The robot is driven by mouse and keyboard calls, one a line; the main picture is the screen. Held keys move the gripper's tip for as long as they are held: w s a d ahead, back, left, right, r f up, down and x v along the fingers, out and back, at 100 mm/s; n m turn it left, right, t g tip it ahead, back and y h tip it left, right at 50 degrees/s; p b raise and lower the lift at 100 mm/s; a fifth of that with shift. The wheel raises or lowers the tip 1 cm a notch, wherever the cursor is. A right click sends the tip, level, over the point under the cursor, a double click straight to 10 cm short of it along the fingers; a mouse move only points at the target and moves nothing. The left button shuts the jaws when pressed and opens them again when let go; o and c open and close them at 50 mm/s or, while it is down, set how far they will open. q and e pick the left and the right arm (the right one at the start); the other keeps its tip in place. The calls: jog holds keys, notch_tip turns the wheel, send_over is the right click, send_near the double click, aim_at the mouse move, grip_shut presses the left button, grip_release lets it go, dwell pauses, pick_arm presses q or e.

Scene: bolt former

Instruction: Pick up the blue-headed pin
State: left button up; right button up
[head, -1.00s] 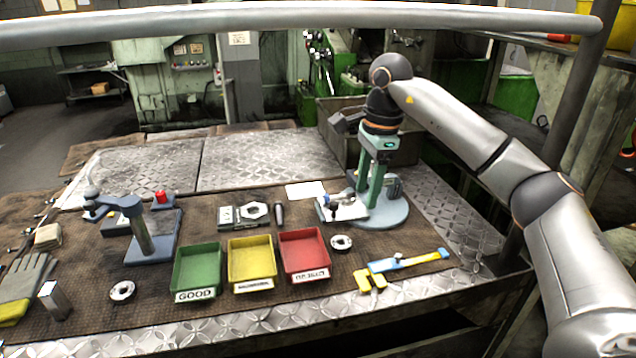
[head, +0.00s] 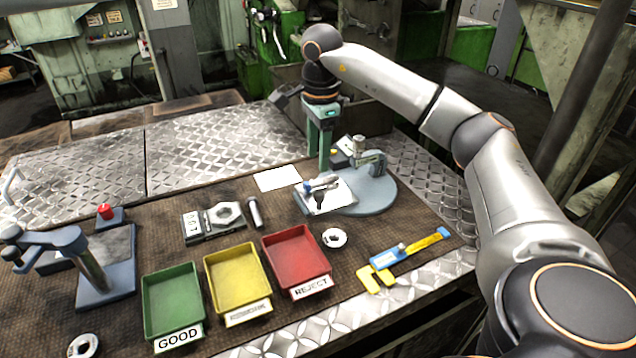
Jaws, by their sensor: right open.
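A small blue piece (head: 308,187), which looks like the blue-headed pin's head, shows at a pale plate (head: 338,199) on the round grey-blue stand. Dark parts beside it make its shape hard to tell. My right gripper (head: 323,163) points down from the teal wrist end, behind and above the plate. My left gripper is out of view.
Green (head: 172,308), yellow (head: 237,279) and red (head: 297,259) trays stand in front. A blue-grey fixture (head: 95,275) stands at left. A white card (head: 278,179) lies behind the bolt.

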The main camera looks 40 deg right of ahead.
aim_at(319, 182)
jog(key=shift+f, duration=3.2)
jog(key=shift+c, duration=0.3)
grip_shut()
